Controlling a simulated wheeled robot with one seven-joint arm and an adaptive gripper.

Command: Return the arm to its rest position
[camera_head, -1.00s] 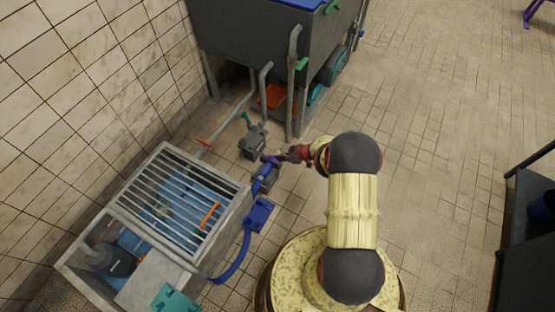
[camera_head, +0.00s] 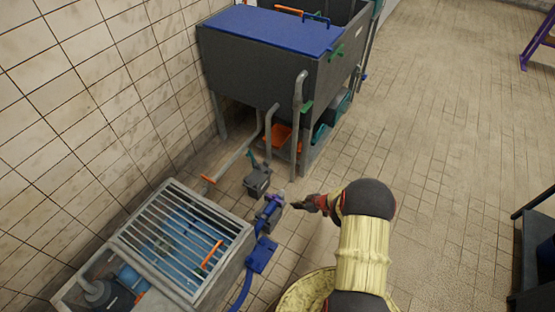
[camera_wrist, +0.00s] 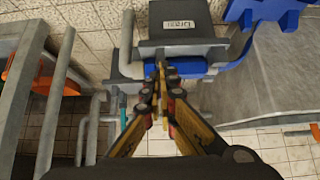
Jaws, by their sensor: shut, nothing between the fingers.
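My arm reaches up from the bottom right of the head view and bends left. My gripper (camera_head: 298,205) is at its end, just right of a grey and blue pump unit (camera_head: 268,212) on the blue pipe line. In the wrist view my gripper (camera_wrist: 162,68) points away from the camera with its fingertips together and nothing between them. The labelled grey block (camera_wrist: 180,28) with blue parts lies beyond the fingertips. I cannot tell whether the fingertips touch it; in the head view a small gap shows.
A dark tank with a blue lid (camera_head: 270,30) stands on legs at the back, with grey pipes (camera_head: 299,120) in front. A grey valve box (camera_head: 257,181) sits near the gripper. A dark shelf (camera_head: 535,255) is at right. Floor between is clear.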

